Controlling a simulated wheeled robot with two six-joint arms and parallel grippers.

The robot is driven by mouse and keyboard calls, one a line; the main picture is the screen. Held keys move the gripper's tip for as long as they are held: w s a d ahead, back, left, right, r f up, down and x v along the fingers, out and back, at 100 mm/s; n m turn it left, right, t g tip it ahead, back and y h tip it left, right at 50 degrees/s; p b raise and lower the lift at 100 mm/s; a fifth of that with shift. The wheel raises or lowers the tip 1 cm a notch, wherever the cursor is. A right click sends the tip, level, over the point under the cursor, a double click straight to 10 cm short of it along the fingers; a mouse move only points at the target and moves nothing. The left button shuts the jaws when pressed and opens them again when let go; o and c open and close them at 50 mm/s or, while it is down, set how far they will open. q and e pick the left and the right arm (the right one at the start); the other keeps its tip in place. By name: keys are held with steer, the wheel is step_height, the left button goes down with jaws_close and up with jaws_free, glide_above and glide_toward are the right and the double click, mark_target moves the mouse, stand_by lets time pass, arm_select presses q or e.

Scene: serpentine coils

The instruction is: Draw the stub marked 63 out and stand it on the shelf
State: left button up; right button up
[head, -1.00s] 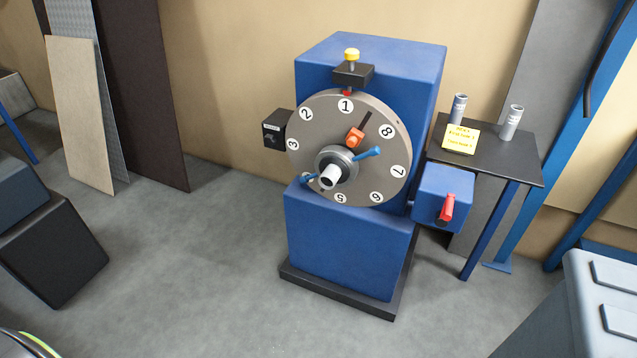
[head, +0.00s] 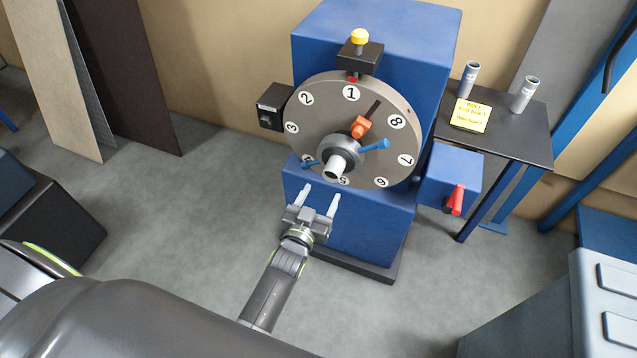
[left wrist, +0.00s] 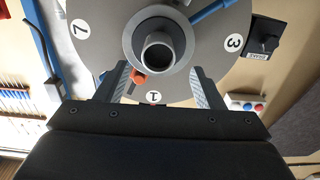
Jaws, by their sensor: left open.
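A pale, hollow stub (head: 335,168) sticks out of the grey hub at the middle of the round, numbered plate (head: 325,115). No number on it is readable. Its open end (left wrist: 160,52) faces the left wrist view. My left gripper (head: 321,192) is open and empty, just below and in front of the stub in the head view. In the left wrist view its fingers (left wrist: 160,78) stand on either side of the stub's line, with no contact visible. The shelf (head: 535,152) is the dark tabletop at right. My right gripper is not seen.
Two grey stubs stand on the shelf, one at the back (head: 469,80) and one at right (head: 524,94), beside a yellow note (head: 470,115). An orange block (head: 360,127) and blue handle (head: 373,145) sit near the hub. A red lever (head: 456,199) is on a blue box.

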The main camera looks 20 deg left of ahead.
mark_target(330, 178)
arm_select(q)
steer(key=w+b, duration=0.6)
steer(key=w, duration=0.1)
steer(key=shift+w+d+b, duration=0.1)
steer(key=shift+d+b, duration=0.1)
steer(key=shift+b, duration=0.2)
steer(key=shift+w+r+b, duration=0.2)
steer(key=shift+w+b, duration=0.6)
steer(key=shift+w, duration=0.05)
